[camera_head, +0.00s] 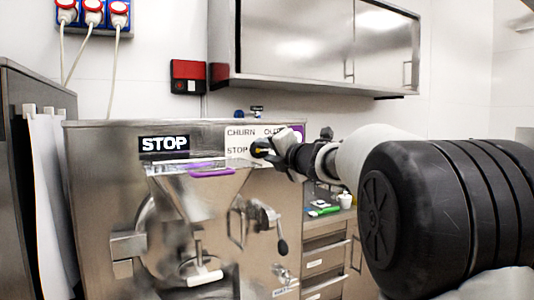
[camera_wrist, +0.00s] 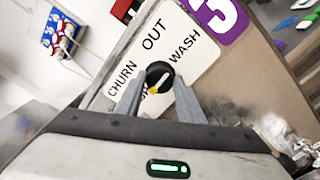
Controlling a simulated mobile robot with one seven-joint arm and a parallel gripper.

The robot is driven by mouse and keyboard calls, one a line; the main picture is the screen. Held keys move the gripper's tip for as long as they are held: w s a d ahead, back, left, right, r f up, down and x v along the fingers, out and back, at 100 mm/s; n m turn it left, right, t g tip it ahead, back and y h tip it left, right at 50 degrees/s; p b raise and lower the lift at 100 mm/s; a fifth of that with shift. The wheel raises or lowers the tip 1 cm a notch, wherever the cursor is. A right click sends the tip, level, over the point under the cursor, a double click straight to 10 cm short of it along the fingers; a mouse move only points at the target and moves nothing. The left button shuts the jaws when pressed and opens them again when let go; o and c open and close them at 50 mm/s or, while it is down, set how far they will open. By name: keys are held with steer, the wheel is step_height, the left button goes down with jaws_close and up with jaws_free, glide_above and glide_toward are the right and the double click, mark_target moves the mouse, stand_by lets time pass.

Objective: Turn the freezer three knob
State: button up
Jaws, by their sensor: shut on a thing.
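The freezer three knob is a round black dial with a yellow pointer. In the wrist view the knob (camera_wrist: 160,75) sits on a white label plate marked CHURN, OUT and WASH, beside a purple patch with a 3 (camera_wrist: 216,14). My gripper (camera_wrist: 160,90) has a grey finger on each side of the knob and is shut on it. The yellow pointer end shows near the lower left of the knob. In the head view my gripper (camera_head: 268,150) reaches from the right to the label plate (camera_head: 241,133) and covers much of the knob and the plate's right part.
The steel freezer (camera_head: 100,150) has a STOP sign (camera_head: 164,144), a hopper with a purple strip and a lever handle (camera_head: 282,246) below my gripper. A wall cabinet (camera_head: 300,45) hangs above. A counter with drawers (camera_head: 325,262) stands behind to the right.

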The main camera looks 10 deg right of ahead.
steer(key=o, duration=1.1)
steer(key=shift+c, duration=0.2)
steer(key=shift+s, duration=0.1)
